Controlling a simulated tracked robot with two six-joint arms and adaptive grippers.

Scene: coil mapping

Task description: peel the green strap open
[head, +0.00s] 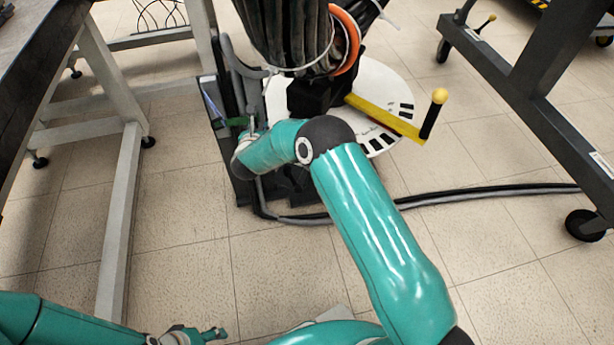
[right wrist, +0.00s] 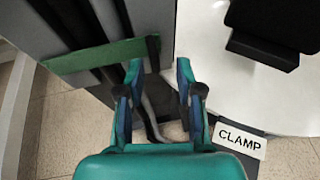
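The green strap (right wrist: 95,57) runs across dark bars and cables in the right wrist view, with a dark piece at its right end. In the head view the strap (head: 237,122) is a small green band at the upper left of my right forearm. My right gripper (right wrist: 159,66) is open, its two fingers apart. The strap's right end shows between and just beyond the fingertips; I cannot tell whether they touch. My left gripper (head: 213,334) is at the bottom edge of the head view, away from the strap, its opening unclear.
A round white plate (head: 385,83) with a yellow bar (head: 385,117) and knobbed handle stands behind my right arm. A CLAMP label (right wrist: 240,140) is right of the gripper. Black cables (head: 480,192) cross the floor. A table frame (head: 120,190) is at left; a wheeled frame (head: 520,85) at right.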

